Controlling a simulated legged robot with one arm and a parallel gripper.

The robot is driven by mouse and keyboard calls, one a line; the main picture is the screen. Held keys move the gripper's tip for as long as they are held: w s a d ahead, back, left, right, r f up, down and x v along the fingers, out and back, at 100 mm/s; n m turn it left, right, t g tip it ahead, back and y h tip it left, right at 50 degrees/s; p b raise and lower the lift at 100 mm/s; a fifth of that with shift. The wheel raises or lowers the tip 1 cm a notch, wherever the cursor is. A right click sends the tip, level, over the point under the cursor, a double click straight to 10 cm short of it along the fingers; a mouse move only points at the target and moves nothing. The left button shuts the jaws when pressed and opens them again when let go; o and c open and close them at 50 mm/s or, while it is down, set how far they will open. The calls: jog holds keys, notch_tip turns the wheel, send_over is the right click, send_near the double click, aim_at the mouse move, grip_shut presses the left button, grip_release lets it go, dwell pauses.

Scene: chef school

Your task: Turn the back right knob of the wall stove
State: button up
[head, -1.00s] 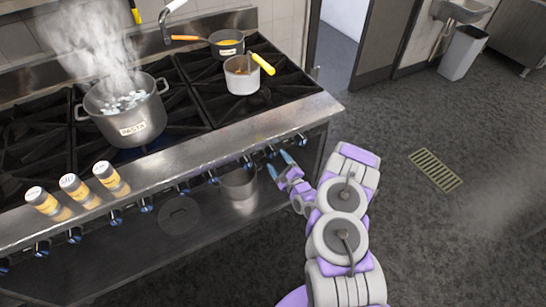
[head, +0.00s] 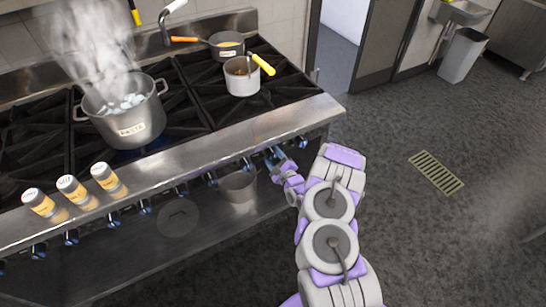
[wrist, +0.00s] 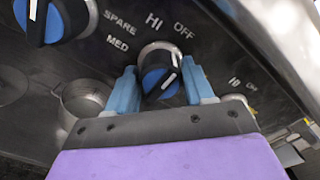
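The wall stove (head: 190,160) fills the left of the head view, with a row of blue-and-black knobs along its front. My gripper (head: 273,155) is at the front panel, at the second knob from the right end. In the wrist view, my gripper's blue fingers (wrist: 161,88) stand on either side of that knob (wrist: 158,72), around it. I cannot tell whether they touch it. The knob has a white pointer line, and HI, OFF and MED are printed around it. In the head view my gripper mostly hides this knob.
Another knob (wrist: 52,18) is at the upper left of the wrist view, and one (wrist: 236,100) is at the right. A steaming pasta pot (head: 127,120), a small pot (head: 241,78) and a pan (head: 227,45) stand on the burners. Floor (head: 420,240) at right is clear.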

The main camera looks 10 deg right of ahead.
jog(key=c, duration=0.6)
jog(key=shift+o, duration=0.2)
